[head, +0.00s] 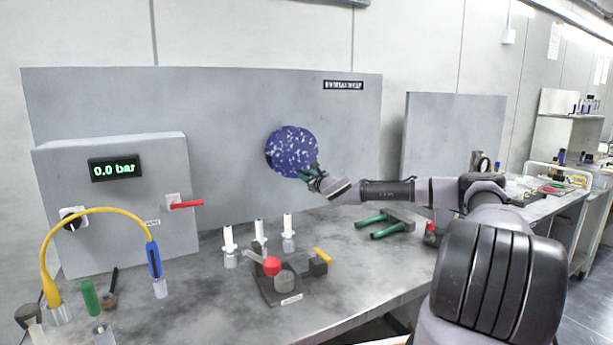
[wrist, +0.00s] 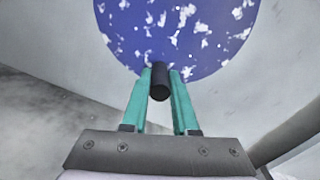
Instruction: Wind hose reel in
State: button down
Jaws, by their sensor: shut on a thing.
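The hose reel appears as a round blue disc with white flecks (head: 290,150), upright on the grey back panel. It also fills the top of the wrist view (wrist: 180,30). A short black crank knob (wrist: 159,82) sticks out from the lower part of its face. My gripper (head: 312,172) is at the disc's lower right edge in the head view. In the wrist view its green fingers (wrist: 160,90) are shut on the black knob, one on each side. The hose itself is not clearly visible.
A grey control box (head: 120,220) with a 0.0 bar display and red lever (head: 187,205) stands left. A yellow hose (head: 95,212) arches before it. White-topped posts (head: 259,232) and a fixture with a red ball (head: 272,266) stand mid-bench. A green-handled tool (head: 385,224) lies below my arm.

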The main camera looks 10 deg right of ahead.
jog(key=c, duration=0.7)
grip_release()
jog(key=shift+s, duration=0.1)
jog(key=v, duration=1)
jog(key=shift+s, duration=0.35)
